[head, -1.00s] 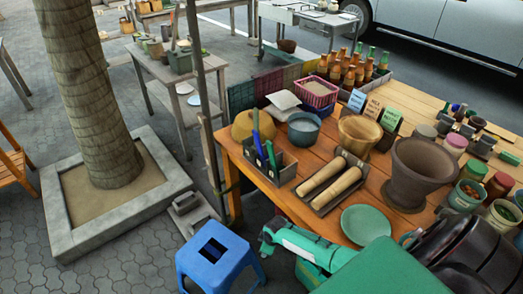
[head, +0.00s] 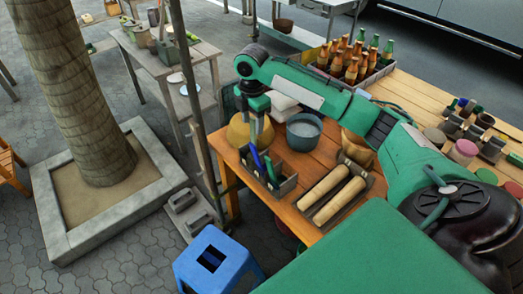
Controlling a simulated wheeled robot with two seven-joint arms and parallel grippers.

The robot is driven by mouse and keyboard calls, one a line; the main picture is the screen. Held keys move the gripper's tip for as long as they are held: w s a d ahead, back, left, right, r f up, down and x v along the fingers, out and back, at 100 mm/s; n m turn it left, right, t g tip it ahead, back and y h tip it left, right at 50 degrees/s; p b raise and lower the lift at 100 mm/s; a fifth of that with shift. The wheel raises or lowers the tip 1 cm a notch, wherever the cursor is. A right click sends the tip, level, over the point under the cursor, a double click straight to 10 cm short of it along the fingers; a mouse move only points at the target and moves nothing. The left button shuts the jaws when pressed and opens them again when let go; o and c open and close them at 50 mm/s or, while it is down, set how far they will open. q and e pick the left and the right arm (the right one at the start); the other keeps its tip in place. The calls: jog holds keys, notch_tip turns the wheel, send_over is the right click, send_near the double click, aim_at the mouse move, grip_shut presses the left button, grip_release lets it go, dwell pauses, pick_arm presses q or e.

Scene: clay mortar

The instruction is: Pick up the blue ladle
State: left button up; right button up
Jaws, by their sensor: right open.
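A blue handle, which looks like the blue ladle (head: 256,160), stands tilted in a grey caddy (head: 288,185) at the left front of the wooden table. A green handle (head: 270,170) stands close beside it in the caddy. The lower end of the ladle is hidden inside the caddy. My right gripper (head: 257,135) points down just above the top of the blue handle, open, with nothing seen between its fingers. I cannot tell whether it touches the handle. My left gripper is out of view.
A yellow-brown rounded pot (head: 238,132) stands just behind the gripper, and a blue-grey bowl (head: 304,132) to its right. Two wooden pestles (head: 325,190) lie in a tray right of the caddy. A blue stool (head: 215,260) stands on the floor in front.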

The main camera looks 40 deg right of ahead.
aim_at(255, 151)
jog(key=f, duration=0.2)
jog(key=f+p, duration=0.1)
jog(key=f, duration=0.2)
jog(key=shift+s+f+p, duration=0.35)
jog(key=shift+f+p, duration=0.05)
jog(key=f, duration=0.1)
jog(key=f+p, duration=0.1)
jog(key=shift+s+a+f+p, duration=0.1)
jog(key=shift+s+f+p, duration=0.1)
jog(key=shift+f+p, duration=0.15)
notch_tip(255, 151, down, 3)
jog(key=shift+s+r+p, duration=0.1)
jog(key=shift+r+p, duration=0.1)
jog(key=shift+p, duration=0.2)
jog(key=shift+f, duration=0.55)
grip_shut()
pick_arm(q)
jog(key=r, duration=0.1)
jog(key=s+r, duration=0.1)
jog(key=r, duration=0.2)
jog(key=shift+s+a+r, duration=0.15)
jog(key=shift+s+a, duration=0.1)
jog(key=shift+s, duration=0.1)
